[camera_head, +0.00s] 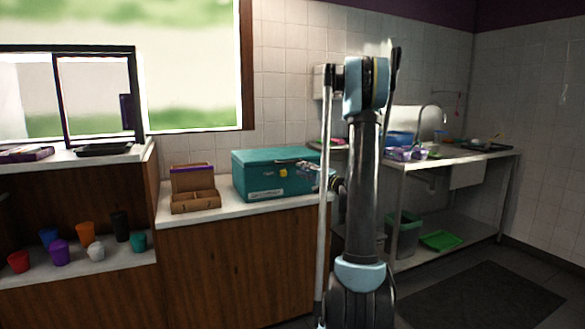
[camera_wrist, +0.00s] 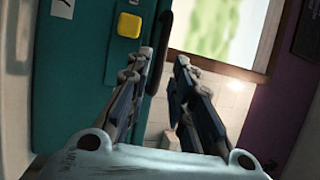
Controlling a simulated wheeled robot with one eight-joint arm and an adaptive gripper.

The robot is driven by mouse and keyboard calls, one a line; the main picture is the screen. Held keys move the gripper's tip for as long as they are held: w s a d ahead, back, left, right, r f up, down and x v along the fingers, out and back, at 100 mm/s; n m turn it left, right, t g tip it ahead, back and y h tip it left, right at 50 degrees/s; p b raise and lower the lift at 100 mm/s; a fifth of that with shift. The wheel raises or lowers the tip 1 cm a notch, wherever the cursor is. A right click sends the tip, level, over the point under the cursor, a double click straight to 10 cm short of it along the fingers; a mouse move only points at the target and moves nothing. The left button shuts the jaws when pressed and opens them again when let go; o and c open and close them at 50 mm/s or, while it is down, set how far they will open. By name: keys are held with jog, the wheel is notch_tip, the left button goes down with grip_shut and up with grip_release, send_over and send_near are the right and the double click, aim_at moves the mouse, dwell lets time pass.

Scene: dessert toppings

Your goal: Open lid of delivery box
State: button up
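The delivery box (camera_head: 262,180) is teal, with a yellow latch (camera_head: 283,173) on its front and a pale label low down. It stands on the counter, and its lid (camera_head: 270,155) looks closed. My gripper (camera_head: 312,172) is at the box's right front end, partly hidden by my arm. In the wrist view my gripper (camera_wrist: 162,62) is open, with a gap between its fingers. The box front (camera_wrist: 85,65) and yellow latch (camera_wrist: 129,23) are left of the fingers. A dark curved strip, perhaps the handle (camera_wrist: 157,50), shows beside the left finger; contact cannot be told.
A cardboard holder (camera_head: 194,190) stands left of the box on the white counter (camera_head: 232,208). Several coloured cups are on the lower left shelf (camera_head: 110,256). A metal sink table (camera_head: 462,157) stands at the right. My arm blocks the middle of the head view.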

jog(key=x, duration=0.7)
grip_shut()
